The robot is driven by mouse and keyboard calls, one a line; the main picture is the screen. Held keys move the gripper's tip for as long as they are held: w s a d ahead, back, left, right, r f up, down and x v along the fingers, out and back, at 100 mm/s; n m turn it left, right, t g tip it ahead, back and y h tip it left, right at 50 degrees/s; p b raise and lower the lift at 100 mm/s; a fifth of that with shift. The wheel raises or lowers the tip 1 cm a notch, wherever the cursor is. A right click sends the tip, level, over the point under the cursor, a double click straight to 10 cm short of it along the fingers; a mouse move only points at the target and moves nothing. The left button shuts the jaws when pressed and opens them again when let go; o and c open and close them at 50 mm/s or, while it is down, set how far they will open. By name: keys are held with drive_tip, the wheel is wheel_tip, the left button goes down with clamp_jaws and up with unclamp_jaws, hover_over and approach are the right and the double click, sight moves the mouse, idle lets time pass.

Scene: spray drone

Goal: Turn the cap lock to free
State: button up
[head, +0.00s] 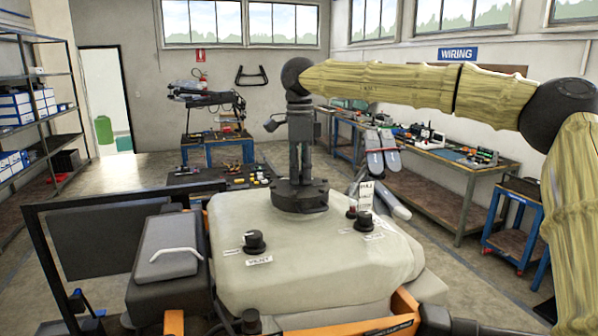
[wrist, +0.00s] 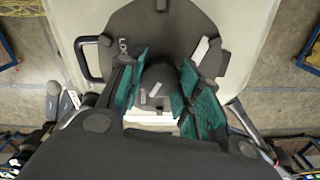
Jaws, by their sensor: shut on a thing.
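The dark round tank cap (head: 301,201) sits on top of the pale drone tank (head: 290,250) in the head view. In the wrist view the cap (wrist: 190,25) fills the top middle, with partly hidden "LO" lettering on its left and a white mark on its right. A dark lock knob (wrist: 157,75) stands at its centre, with small white marks on it. My gripper (head: 297,182) points straight down over the cap. In the wrist view my gripper (wrist: 160,82) is shut on the knob, its teal pads on either side. The knob's lower part is hidden.
A black knob (head: 254,241) with a label stands front left on the tank, and another knob (head: 364,221) and a small red-topped part (head: 351,212) stand on its right. A grey-lidded dark box (head: 175,254) is left of the tank. Workbenches line the right wall.

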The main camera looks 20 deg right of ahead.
drive_tip(key=o, duration=0.7)
drive_tip(key=shift+d, duration=0.1)
drive_tip(key=shift+c, duration=0.2)
drive_tip(key=o, duration=0.3)
drive_tip(key=shift+d, duration=0.1)
drive_tip(key=shift+o, duration=0.4)
drive_tip(key=shift+d, duration=0.15)
drive_tip(key=shift+a, duration=0.2)
drive_tip(key=shift+r, duration=0.25)
wheel_tip(320, 180, up, 12)
drive_tip(key=shift+d+f, duration=0.2)
drive_tip(key=shift+f, duration=0.1)
